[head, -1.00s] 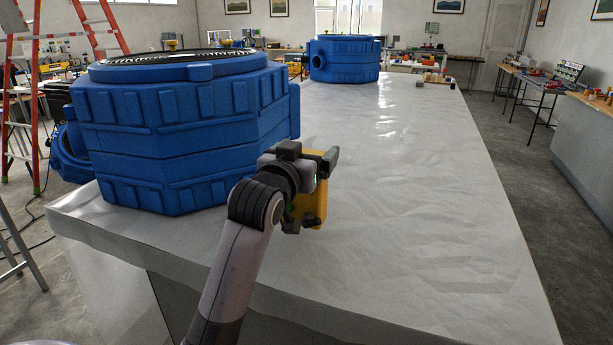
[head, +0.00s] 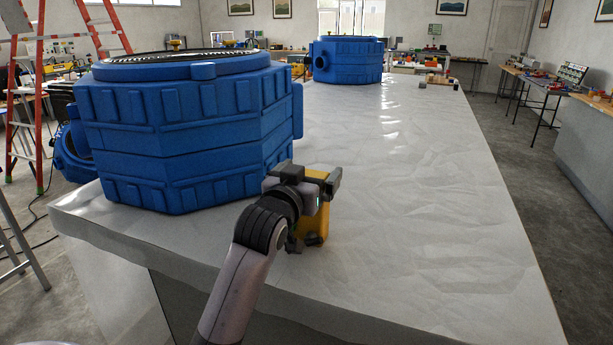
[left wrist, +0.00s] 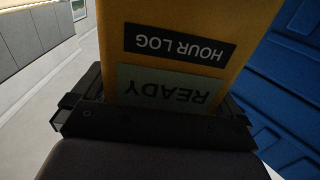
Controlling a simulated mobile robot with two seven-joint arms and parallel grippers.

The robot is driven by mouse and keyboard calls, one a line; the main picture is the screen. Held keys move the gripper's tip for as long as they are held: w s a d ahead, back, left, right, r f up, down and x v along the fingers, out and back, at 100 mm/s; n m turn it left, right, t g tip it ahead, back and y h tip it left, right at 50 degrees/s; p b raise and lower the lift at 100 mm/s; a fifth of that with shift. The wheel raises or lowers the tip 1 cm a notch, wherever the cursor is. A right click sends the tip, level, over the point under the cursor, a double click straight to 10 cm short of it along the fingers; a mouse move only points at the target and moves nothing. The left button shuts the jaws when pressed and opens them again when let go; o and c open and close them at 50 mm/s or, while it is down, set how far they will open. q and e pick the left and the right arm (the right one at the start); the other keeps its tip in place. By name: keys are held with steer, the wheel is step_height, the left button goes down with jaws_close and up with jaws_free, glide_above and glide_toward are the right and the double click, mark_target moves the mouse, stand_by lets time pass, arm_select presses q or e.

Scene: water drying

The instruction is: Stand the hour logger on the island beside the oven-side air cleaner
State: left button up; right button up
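The hour logger (head: 313,223) is a yellow box in my left gripper, low over or touching the white island (head: 420,220); I cannot tell which. In the left wrist view the hour logger (left wrist: 190,18) fills the middle, its "HOUR LOG" and "READY" labels upside down. My left gripper (head: 318,190) is shut on it, with the fingers (left wrist: 155,120) across its sides. The near blue air cleaner (head: 185,135) stands just left of the gripper. Another blue air cleaner (head: 347,62) stands at the island's far end. My right gripper is out of view.
The island top right of the gripper is clear. Small items (head: 437,80) lie at its far end. A red ladder (head: 40,100) stands at left. Workbenches (head: 545,85) line the right wall.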

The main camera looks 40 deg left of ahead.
arm_select(q)
steer(key=shift+s+r, duration=0.1)
steer(key=v, duration=1.1)
steer(key=shift+s+b, duration=0.35)
steer(key=shift+s, duration=0.05)
